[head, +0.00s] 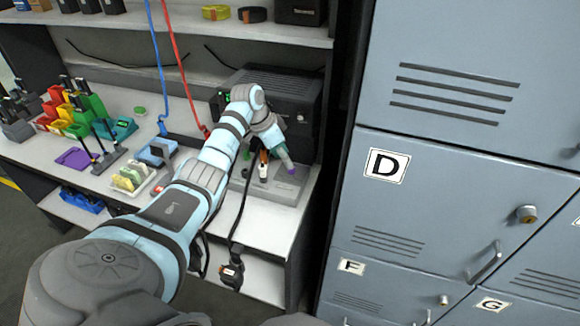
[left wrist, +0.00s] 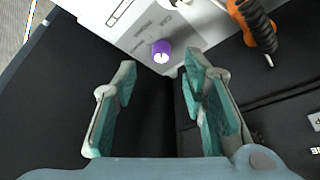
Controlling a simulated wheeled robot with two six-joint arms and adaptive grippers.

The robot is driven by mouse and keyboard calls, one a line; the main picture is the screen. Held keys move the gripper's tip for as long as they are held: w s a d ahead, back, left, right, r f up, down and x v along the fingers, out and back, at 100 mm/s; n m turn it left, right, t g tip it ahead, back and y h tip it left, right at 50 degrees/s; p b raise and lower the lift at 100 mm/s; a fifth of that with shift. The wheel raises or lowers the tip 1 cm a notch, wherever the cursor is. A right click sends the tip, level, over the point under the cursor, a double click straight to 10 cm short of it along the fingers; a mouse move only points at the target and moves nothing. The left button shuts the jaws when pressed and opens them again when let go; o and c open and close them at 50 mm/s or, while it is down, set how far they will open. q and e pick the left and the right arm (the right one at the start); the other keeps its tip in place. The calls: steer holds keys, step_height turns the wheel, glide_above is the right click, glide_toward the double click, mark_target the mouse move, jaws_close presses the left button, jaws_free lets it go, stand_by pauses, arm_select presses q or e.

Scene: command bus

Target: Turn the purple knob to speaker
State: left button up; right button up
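The purple knob (left wrist: 161,46) stands on a pale panel (left wrist: 130,22) in the left wrist view, with a white mark on it. Small printed labels lie around it, too blurred to read. In the head view the knob (head: 292,171) shows as a small purple spot at the tip of my left gripper (head: 285,158). In the left wrist view my left gripper (left wrist: 160,78) is open, with teal pads apart and nothing between them. The knob lies just beyond the fingertips, roughly in line with the gap. My right gripper is not in view.
An orange-and-black tool (left wrist: 259,25) stands close right of the knob. A dark box-shaped unit (head: 280,95) is behind my arm. Blue-grey lockers (head: 450,200) stand right of the bench. Colourful bins (head: 85,105) and a purple tray (head: 73,158) fill the bench's left.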

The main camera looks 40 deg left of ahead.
mark_target(291, 170)
arm_select(q)
steer(key=b+x, duration=0.1)
steer(key=x, duration=0.4)
steer(key=shift+w+f, duration=0.1)
steer(key=shift+w, duration=0.2)
steer(key=shift+s, duration=0.1)
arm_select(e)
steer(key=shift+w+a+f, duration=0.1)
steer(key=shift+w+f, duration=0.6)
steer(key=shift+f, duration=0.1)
